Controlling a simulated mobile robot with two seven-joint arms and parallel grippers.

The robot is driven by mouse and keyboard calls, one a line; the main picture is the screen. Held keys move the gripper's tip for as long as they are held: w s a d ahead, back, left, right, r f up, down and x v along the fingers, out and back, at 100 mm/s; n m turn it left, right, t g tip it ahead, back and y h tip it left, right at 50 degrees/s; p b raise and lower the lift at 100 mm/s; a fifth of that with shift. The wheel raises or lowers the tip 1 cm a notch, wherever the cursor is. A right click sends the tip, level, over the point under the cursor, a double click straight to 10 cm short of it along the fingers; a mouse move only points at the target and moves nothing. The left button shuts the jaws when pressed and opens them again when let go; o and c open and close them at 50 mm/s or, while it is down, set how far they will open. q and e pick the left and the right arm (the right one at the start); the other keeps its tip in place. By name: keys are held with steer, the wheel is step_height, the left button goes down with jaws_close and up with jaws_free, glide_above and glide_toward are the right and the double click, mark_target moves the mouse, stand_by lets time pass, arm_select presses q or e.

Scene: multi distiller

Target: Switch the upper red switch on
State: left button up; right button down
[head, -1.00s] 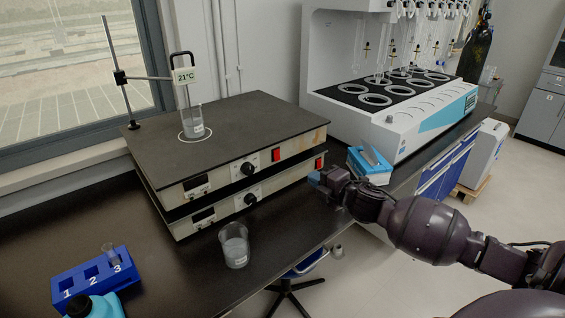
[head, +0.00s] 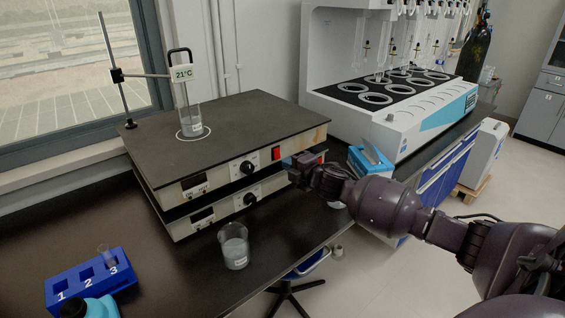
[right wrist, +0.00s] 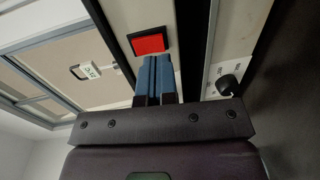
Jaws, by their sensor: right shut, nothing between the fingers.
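The upper red switch (head: 276,153) is on the front of the upper of two stacked hotplate units (head: 212,181). It also shows in the right wrist view as a red rectangle in a black frame (right wrist: 148,42). My right gripper (head: 288,163) is shut and empty, with its blue fingertips just right of and below the switch. In the right wrist view the shut fingertips (right wrist: 156,58) are at the switch's lower edge. I cannot tell whether they touch it. My left gripper is not in view.
A beaker (head: 234,246) stands in front of the units near the bench edge. A glass vessel (head: 189,119) and thermometer stand (head: 120,95) are on the top plate. A blue rack (head: 85,283) is at lower left, a blue-white box (head: 368,158) at right.

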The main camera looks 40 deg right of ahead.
mark_target(277, 154)
steer(key=shift+w+a+f, duration=0.1)
steer(key=shift+w+f, duration=0.1)
steer(key=shift+w, duration=0.75)
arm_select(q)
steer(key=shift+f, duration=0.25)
arm_select(e)
steer(key=shift+w, duration=0.5)
